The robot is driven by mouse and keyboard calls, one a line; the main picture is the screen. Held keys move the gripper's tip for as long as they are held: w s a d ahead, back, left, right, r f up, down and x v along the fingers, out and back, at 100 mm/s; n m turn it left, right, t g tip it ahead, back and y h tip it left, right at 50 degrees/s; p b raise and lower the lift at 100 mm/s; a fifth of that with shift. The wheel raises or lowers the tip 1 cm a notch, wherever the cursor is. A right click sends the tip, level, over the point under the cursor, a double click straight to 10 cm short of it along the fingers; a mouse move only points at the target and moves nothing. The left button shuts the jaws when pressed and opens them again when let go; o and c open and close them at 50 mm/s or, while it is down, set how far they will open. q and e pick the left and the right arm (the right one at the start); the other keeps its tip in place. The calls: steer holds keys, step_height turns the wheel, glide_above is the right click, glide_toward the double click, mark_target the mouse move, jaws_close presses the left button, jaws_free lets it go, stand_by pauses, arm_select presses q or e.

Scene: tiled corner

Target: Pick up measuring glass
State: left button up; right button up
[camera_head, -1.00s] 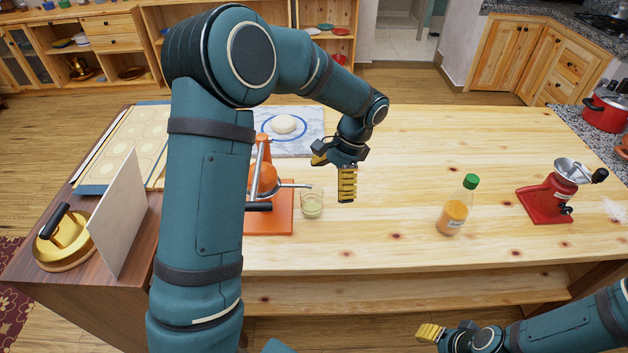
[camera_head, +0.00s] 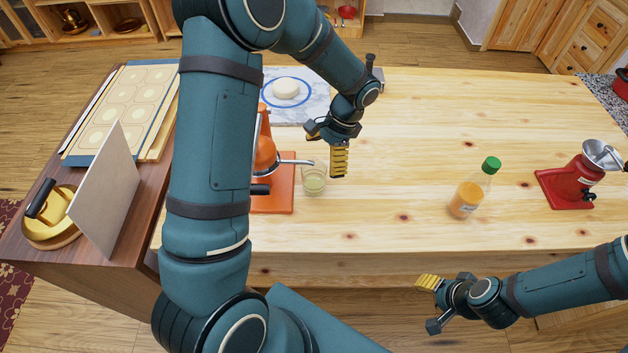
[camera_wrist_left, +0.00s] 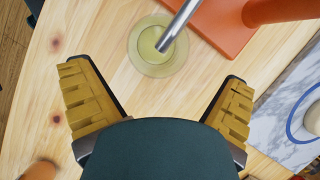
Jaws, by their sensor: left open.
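The measuring glass (camera_head: 314,182) is a small clear cup with pale green-yellow liquid. It stands on the wooden table just right of the orange juicer base (camera_head: 284,200). In the left wrist view the glass (camera_wrist_left: 160,55) sits ahead of the fingers, with the juicer's metal spout partly over it. My left gripper (camera_head: 330,155) is above the table, just right of and behind the glass, apart from it. In the left wrist view the left gripper (camera_wrist_left: 160,105) is open and empty. My right gripper (camera_head: 430,300) is low in front of the table edge; its jaw opening is unclear.
A juice bottle with a green cap (camera_head: 472,190) and a red grinder (camera_head: 578,182) stand to the right. A marble board (camera_head: 312,103) with dough (camera_head: 285,88) lies behind the juicer.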

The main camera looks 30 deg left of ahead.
mark_target(314, 174)
arm_select(q)
steer(key=shift+s+x, duration=0.15)
steer(key=shift+x, duration=1.3)
steer(key=shift+s+x, duration=0.15)
steer(key=shift+x, duration=1.3)
steer(key=shift+r, duration=0.2)
steer(key=c, duration=1.3)
